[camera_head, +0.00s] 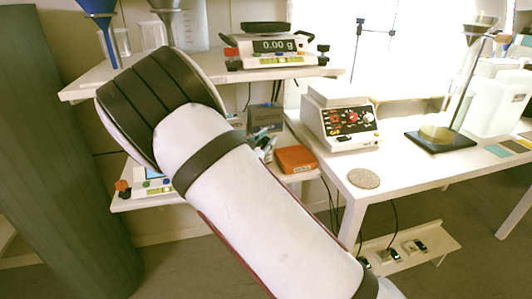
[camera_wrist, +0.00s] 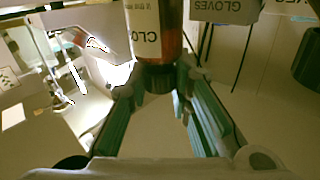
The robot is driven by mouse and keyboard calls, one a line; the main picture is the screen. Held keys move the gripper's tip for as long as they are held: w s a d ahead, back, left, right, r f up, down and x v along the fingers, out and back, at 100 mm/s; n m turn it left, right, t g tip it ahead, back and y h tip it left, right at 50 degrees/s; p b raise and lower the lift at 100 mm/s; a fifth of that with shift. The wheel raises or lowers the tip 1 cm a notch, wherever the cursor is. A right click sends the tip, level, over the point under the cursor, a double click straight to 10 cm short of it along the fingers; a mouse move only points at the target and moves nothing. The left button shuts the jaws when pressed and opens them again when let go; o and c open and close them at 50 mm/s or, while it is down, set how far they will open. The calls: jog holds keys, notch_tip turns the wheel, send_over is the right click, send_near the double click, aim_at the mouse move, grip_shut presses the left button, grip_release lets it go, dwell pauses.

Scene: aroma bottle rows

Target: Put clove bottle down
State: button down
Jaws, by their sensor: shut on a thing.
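The clove bottle (camera_wrist: 157,38) is amber with a white label reading "CLO", seen upside down, and a black cap (camera_wrist: 156,80). It shows at the top centre of the wrist view. My gripper (camera_wrist: 158,82) is shut on it, with one finger at each side of the cap end. The bottle's far end is cut off by the picture edge, so I cannot tell whether it touches a surface. In the head view my arm hides most of the gripper and the bottle.
A box labelled GLOVES (camera_wrist: 222,10) is behind the bottle. The head view shows a shelf (camera_head: 95,84) with a scale (camera_head: 275,50), an orange box (camera_head: 296,160) and a white table (camera_head: 420,168) at the right. The table's front part is largely clear around a round disc (camera_head: 364,178).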

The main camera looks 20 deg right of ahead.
jog(key=shift+w+f+b, duration=0.1)
jog(key=shift+f+b, duration=0.65)
jog(key=shift+f, duration=1.05)
jog(key=shift+r, duration=0.1)
jog(key=c, duration=1.4)
grip_release()
jog(key=shift+f, duration=0.2)
jog(key=shift+c, duration=0.2)
jog(key=shift+r, duration=0.1)
jog(key=shift+a+r, duration=0.1)
jog(key=shift+a, duration=0.05)
jog(key=p+v, duration=0.2)
jog(key=v, duration=1)
